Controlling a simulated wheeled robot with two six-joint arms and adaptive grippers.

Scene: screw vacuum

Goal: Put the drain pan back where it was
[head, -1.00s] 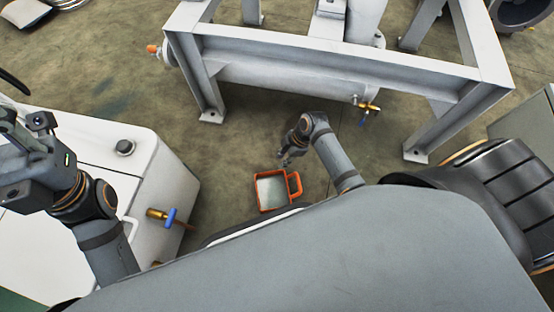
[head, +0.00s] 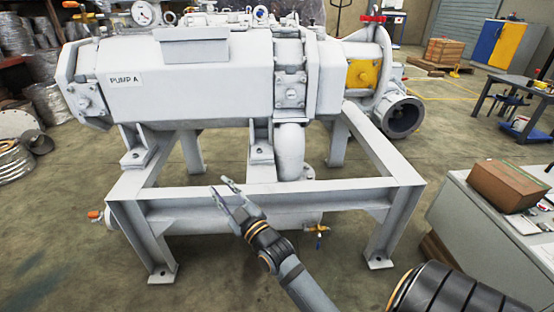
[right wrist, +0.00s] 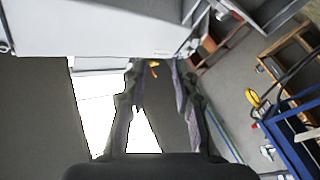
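The drain pan is not in view in either picture now. My right gripper (head: 222,190) is raised in front of the pump's steel frame in the head view, its two fingers apart and nothing between them. The right wrist view also shows the spread, empty fingers of this right gripper (right wrist: 157,75). The pump stand (head: 270,198) is behind it, with a small brass drain valve (head: 317,230) under its front beam, right of the gripper. My left gripper is out of view.
The pump (head: 195,95) marked PUMP A sits on the stand. A grey cabinet (head: 480,225) with a cardboard box (head: 508,186) on it stands at the right. Open floor (head: 70,235) lies to the left of the stand.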

